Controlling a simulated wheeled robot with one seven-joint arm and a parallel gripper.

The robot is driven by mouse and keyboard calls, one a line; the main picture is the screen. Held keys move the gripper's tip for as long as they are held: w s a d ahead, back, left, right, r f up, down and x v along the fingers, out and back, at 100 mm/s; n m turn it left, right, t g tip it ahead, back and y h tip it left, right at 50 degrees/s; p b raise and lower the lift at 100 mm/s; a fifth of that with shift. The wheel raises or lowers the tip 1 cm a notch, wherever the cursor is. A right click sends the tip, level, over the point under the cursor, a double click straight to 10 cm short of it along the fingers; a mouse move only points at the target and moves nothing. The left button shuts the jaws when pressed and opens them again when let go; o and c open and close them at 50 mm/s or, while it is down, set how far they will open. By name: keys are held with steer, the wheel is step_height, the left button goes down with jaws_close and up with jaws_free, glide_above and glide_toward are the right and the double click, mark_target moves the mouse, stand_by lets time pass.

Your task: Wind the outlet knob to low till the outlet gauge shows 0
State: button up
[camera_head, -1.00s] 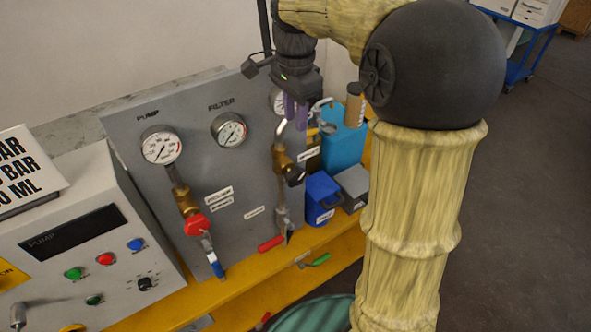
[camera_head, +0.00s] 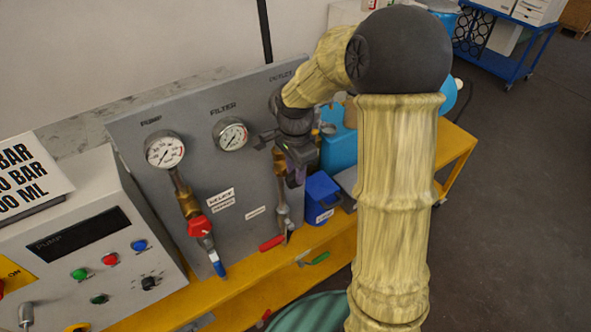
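The grey panel (camera_head: 235,165) carries the outlet line on its right side, under an outlet label (camera_head: 281,76). The brass valve body (camera_head: 279,160) of that line shows beside my gripper. My gripper (camera_head: 297,176), dark with purple fingers, points down in front of the valve body, where the black outlet knob sits. The knob is hidden behind the fingers, and I cannot tell whether they touch it. Whether the fingers are apart or closed is also unclear. The outlet gauge is hidden behind my wrist, so its reading does not show.
A pump gauge (camera_head: 165,150) and a filter gauge (camera_head: 231,134) are on the panel. A red handle (camera_head: 271,243) is below the outlet valve. A blue container (camera_head: 322,197) and a light-blue one (camera_head: 338,145) stand close on the right, on the yellow bench (camera_head: 245,283).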

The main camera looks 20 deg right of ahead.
steer(key=shift+f, duration=0.65)
jaws_close()
steer(key=shift+f+b, duration=0.1)
steer(key=shift+b, duration=0.45)
